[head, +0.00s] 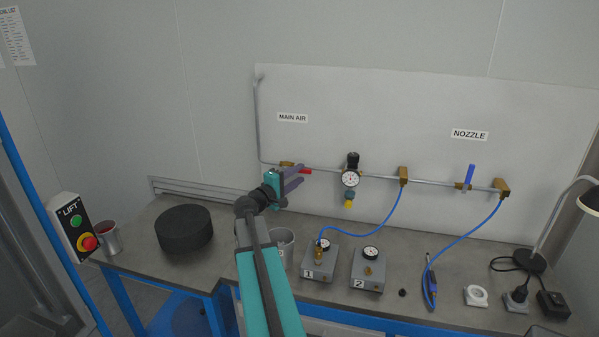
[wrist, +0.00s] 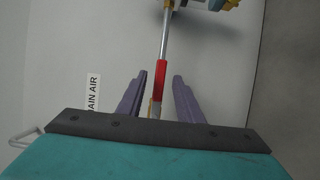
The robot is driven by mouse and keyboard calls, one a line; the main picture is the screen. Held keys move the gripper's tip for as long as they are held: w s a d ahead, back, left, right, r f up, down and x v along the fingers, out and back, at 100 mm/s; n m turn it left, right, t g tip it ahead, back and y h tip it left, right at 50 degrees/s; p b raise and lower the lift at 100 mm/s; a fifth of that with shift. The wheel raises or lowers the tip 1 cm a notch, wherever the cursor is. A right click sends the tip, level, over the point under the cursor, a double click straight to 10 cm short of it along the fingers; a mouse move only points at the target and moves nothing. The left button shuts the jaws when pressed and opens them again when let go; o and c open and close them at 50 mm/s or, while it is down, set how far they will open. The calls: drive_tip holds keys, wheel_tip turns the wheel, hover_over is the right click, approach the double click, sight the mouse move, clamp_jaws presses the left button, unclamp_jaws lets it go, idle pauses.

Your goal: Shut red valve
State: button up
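The red valve handle (head: 307,171) is on the metal pipe under the MAIN AIR label (head: 292,118). It lies in line with the pipe. In the wrist view the red handle (wrist: 162,80) shows between the two purple fingers, with a gap on each side. My gripper (head: 301,175) is open in front of the valve, and its fingers (wrist: 160,82) point toward the wall panel. I cannot tell whether a finger touches the handle. The brass valve body (head: 286,164) is partly hidden behind my gripper.
A pressure gauge regulator (head: 350,177) sits on the pipe to the right, and a blue-handled valve (head: 469,176) is farther right under NOZZLE.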

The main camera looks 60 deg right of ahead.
drive_tip(key=shift+s+d, duration=0.1)
drive_tip(key=shift+d, duration=0.85)
clamp_jaws()
